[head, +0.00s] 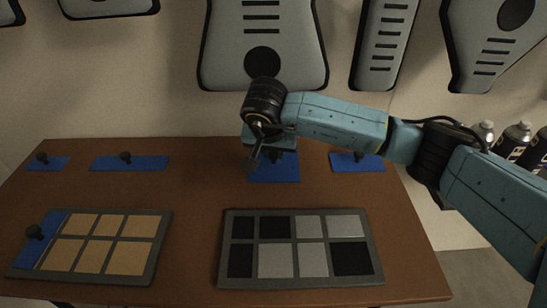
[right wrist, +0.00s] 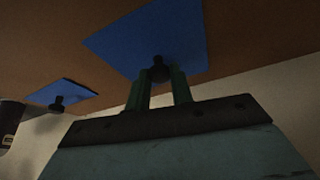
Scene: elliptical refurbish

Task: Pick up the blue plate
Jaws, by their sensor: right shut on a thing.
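A blue plate (head: 273,173) with a dark knob lies on the brown table near its back edge, right of the middle. My right gripper (head: 256,163) is over it, and the arm hides part of the plate. In the right wrist view the gripper's two fingers (right wrist: 160,82) are shut on the black knob of this blue plate (right wrist: 120,50). I cannot tell whether the plate is lifted off the table. My left gripper is not in view.
Other blue plates with knobs lie at the back right (head: 345,162), back middle left (head: 130,163) and back left (head: 47,164). One more (head: 48,236) sits in the left tray (head: 140,275). A grey-framed tray (head: 300,284) with black and light squares lies at front.

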